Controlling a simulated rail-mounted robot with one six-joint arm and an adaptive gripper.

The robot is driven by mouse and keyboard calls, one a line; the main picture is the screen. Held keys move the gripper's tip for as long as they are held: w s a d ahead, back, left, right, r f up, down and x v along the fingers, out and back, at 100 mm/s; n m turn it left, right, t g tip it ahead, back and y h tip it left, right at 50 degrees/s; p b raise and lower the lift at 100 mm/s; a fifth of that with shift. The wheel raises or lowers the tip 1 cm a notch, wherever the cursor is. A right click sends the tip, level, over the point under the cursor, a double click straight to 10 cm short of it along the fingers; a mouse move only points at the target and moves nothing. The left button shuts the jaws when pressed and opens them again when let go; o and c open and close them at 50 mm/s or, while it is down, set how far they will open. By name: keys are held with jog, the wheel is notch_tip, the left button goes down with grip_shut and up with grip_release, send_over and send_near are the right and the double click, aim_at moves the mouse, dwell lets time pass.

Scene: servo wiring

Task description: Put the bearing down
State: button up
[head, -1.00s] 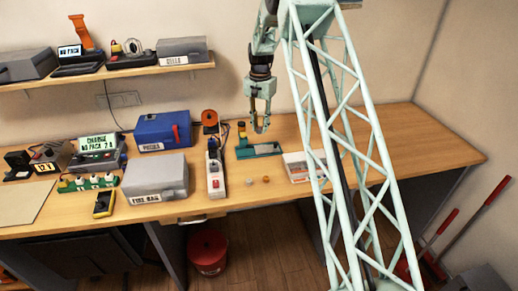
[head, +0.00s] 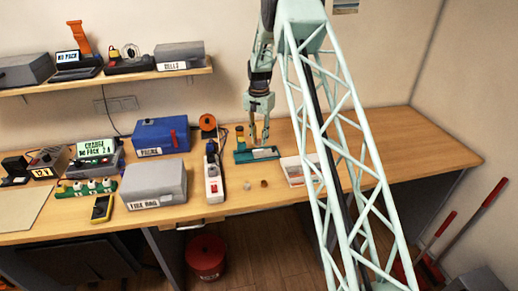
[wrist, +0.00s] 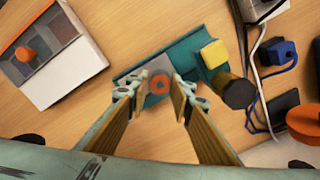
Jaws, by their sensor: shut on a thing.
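The bearing (wrist: 160,84) looks like a small orange ring with a dark centre. In the wrist view it sits between my fingertips, over a grey plate on a teal fixture (wrist: 192,58). My gripper (wrist: 158,92) is shut on it, one finger on each side. In the head view my gripper (head: 259,142) points down at the teal fixture (head: 264,154), and the bearing is too small to make out. I cannot tell whether the bearing touches the plate.
A yellow-capped block and a dark cylinder (wrist: 236,92) stand at the fixture's right in the wrist view. A white tray (head: 293,172) stands right of the fixture in the head view, a power strip (head: 214,184) left. Two small parts lie in front. The far right bench is clear.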

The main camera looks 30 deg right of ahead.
aim_at(259, 154)
jog(key=shift+f, duration=0.8)
jog(key=shift+f, duration=0.1)
jog(key=shift+f, duration=1.8)
jog(key=shift+f, duration=0.1)
jog(key=o, duration=0.9)
notch_tip(259, 154, up, 11)
jog(key=shift+r, duration=0.6)
